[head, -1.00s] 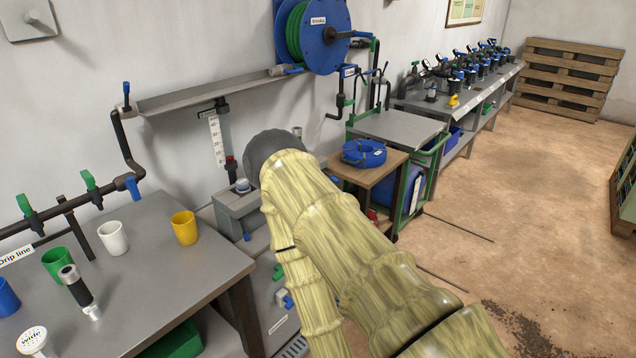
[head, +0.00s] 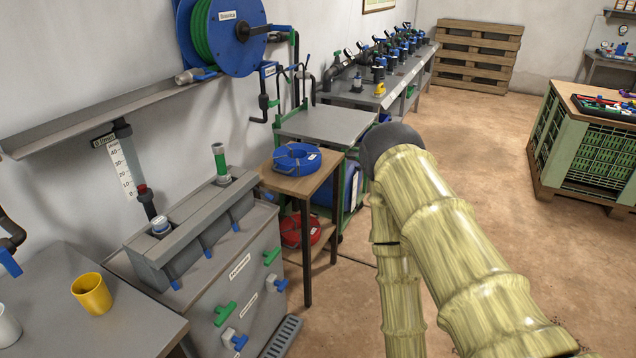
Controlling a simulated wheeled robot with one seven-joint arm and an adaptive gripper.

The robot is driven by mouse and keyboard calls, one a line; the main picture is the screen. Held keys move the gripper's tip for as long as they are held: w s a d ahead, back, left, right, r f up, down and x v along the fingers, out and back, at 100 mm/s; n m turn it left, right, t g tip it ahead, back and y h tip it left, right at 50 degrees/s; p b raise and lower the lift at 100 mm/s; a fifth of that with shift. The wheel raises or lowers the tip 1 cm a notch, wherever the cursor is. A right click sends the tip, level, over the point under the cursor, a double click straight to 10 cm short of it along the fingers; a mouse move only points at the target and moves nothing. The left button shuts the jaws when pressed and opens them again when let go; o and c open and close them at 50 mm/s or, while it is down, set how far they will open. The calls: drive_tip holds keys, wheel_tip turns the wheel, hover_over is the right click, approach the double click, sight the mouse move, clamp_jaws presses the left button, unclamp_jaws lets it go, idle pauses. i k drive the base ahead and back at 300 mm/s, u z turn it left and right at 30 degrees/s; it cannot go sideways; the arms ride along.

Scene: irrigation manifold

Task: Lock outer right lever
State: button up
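The grey cabinet (head: 206,293) at lower left has several small levers on its front. A green lever (head: 225,313) is at the left and another green lever (head: 271,256) at the upper right. A blue-and-white lever (head: 234,339) is low at the left, and another (head: 277,285) at the right. More blue-handled fittings (head: 392,45) stand in a row on the far bench, too small to read. I cannot tell which lever is the outer right one, or whether any is locked. My arm crosses the right of the view; my gripper is not visible.
A grey trough (head: 190,238) tops the cabinet. A small wooden table (head: 315,177) holds a blue hose coil (head: 297,157). A metal-topped cart (head: 325,126) stands behind. A green crate (head: 588,150) is at right. The floor between is mostly clear.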

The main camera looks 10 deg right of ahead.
sight(268, 195)
drive_tip(key=z, duration=0.05)
drive_tip(key=i, duration=1.1)
drive_tip(key=u, duration=0.55)
